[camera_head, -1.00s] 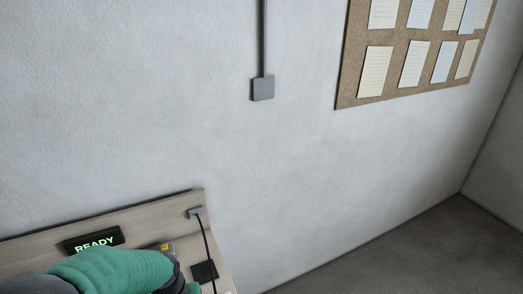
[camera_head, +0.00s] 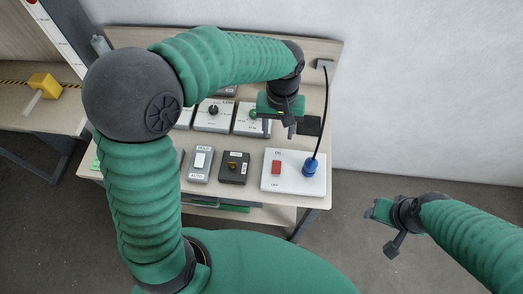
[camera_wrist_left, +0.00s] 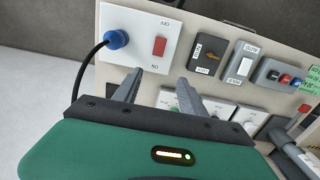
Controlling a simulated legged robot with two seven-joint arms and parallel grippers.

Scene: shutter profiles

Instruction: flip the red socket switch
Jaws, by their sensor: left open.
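The red socket switch (camera_head: 276,168) is a red rocker on a white plate (camera_head: 312,187) at the front right of the bench. A blue plug (camera_head: 310,167) with a black cable sits on the same plate. The red switch also shows in the left wrist view (camera_wrist_left: 159,46), beyond the fingertips. My left gripper (camera_head: 279,133) is open and empty, behind the plate and apart from the switch; its two fingers also show in the left wrist view (camera_wrist_left: 157,80). My right gripper (camera_head: 378,222) hangs over the floor to the right of the bench; its fingers are too unclear to judge.
A black box with an orange knob (camera_head: 234,167) and a grey box with a white rocker (camera_head: 200,163) stand left of the plate. White knob panels (camera_head: 213,115) stand behind. The black cable (camera_head: 324,115) runs up to a wall socket. A side table (camera_head: 35,112) holds a yellow block.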

